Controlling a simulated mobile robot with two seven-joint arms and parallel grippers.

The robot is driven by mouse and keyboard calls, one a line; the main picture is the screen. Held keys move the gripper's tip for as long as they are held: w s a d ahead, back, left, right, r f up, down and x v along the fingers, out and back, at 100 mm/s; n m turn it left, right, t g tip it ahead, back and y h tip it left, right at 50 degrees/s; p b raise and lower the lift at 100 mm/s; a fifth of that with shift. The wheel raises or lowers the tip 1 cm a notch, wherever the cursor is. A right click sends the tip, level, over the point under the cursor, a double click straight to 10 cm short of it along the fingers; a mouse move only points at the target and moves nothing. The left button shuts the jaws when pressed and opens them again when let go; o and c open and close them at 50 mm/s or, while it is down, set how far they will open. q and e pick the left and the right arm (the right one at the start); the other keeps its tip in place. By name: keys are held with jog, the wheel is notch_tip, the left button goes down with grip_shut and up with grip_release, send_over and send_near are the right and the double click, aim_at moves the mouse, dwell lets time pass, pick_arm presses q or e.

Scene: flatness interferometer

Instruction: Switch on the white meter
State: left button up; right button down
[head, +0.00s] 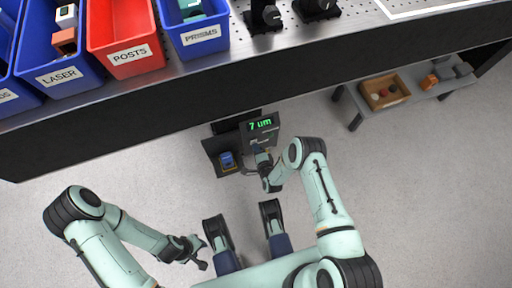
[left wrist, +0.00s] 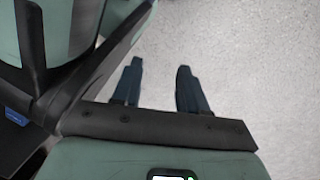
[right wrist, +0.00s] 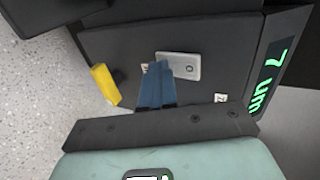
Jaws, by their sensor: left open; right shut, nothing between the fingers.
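Labelled bins, such as the red POSTS bin (head: 125,45), line the bench (head: 150,100). A low shelf (head: 430,92) stands right.

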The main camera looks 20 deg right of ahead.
pick_arm(q)
jog(key=shift+r+p, duration=0.6)
jog(key=shift+p, duration=0.1)
pick_arm(e)
jog(key=shift+r, duration=0.9)
jog(key=shift+w, duration=0.1)
